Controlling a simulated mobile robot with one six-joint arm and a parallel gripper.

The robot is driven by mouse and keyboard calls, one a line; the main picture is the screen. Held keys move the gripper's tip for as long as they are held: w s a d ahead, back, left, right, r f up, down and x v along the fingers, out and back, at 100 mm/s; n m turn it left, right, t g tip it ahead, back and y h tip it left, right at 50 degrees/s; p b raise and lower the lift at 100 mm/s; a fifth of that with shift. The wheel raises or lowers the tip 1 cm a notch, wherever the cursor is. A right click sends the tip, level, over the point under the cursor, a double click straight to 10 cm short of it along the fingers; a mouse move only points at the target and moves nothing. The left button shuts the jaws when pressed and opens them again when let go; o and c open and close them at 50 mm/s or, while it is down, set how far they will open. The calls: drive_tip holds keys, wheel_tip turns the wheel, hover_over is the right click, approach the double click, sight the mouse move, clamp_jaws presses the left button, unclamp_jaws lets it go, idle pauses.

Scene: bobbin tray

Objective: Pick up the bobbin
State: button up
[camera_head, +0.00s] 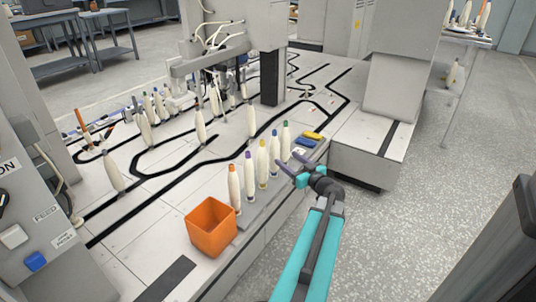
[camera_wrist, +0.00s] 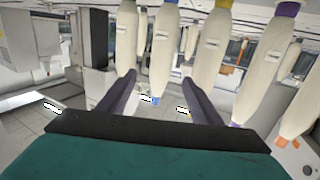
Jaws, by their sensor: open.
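A row of cream bobbins with coloured tips stands upright along the table edge in the head view: orange (camera_head: 234,188), purple (camera_head: 249,177), yellow (camera_head: 262,163), blue (camera_head: 275,150) and green (camera_head: 286,138). My gripper (camera_head: 289,164) is open and empty beside the row, near its blue and green end. In the wrist view, which looks upside down, the blue-tipped bobbin (camera_wrist: 163,50) shows between the fingers of my gripper (camera_wrist: 158,92). The yellow-tipped bobbin (camera_wrist: 209,55) shows close to the right finger. Contact with any bobbin cannot be made out.
An orange box (camera_head: 211,229) stands at the near end of the row. Yellow (camera_head: 312,136) and blue (camera_head: 305,142) pieces lie past the green-tipped bobbin. More bobbins (camera_head: 200,126) stand along black tracks behind. The floor (camera_head: 415,230) to the right is clear.

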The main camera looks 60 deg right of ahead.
sight(277, 152)
drive_tip(key=shift+w, duration=0.2)
drive_tip(key=b+x, duration=0.1)
drive_tip(key=x, duration=0.7)
drive_tip(key=shift+w+b, duration=0.25)
drive_tip(key=shift+b, duration=0.15)
drive_tip(key=b+x, duration=0.2)
drive_tip(key=x, duration=0.3)
drive_tip(key=shift+d+r, duration=0.1)
idle(0.7)
